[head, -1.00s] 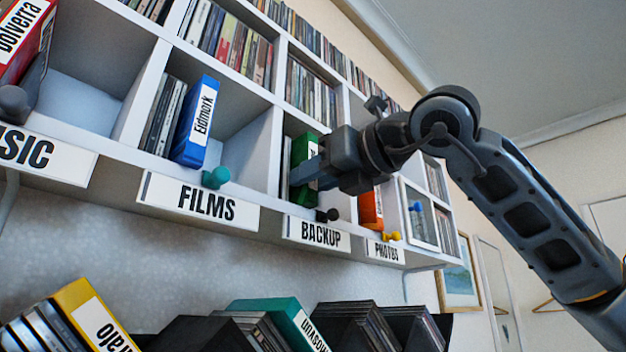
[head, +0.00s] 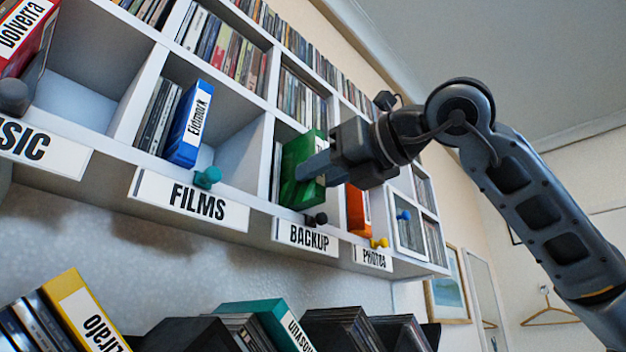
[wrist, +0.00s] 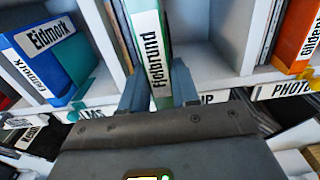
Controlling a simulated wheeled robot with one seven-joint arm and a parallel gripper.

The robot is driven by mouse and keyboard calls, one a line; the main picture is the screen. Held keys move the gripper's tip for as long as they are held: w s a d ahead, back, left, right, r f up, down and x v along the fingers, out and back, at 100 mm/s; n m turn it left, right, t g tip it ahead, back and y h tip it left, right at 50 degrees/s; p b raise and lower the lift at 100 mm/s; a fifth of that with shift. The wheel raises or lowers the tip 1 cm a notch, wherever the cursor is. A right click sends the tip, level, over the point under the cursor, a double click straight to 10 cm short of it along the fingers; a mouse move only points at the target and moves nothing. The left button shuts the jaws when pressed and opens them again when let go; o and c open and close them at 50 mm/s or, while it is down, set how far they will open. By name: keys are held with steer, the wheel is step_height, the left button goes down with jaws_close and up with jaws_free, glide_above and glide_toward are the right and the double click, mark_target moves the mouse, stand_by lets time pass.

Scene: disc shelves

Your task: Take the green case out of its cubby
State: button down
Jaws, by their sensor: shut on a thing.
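The green case (head: 296,170) stands upright in the cubby above the BACKUP label (head: 306,236), its near part sticking out past the shelf front. In the wrist view its white spine (wrist: 151,45) reads Fjelbrund. My gripper (head: 318,166) is shut on the green case, with one finger on each side of the spine in the wrist view (wrist: 160,92). The case's far end is hidden inside the cubby.
A blue Eidmork case (head: 190,125) stands in the FILMS cubby to the left. An orange case (head: 357,209) stands to the right. Small knobs, one black (head: 316,219) and one teal (head: 207,177), sit along the shelf edge. Below are bins with more cases (head: 262,318).

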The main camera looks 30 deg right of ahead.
steer(key=b+v, duration=0.4)
steer(key=v, duration=0.9)
steer(key=shift+s, duration=0.2)
stand_by(1.2)
steer(key=shift+d, duration=0.1)
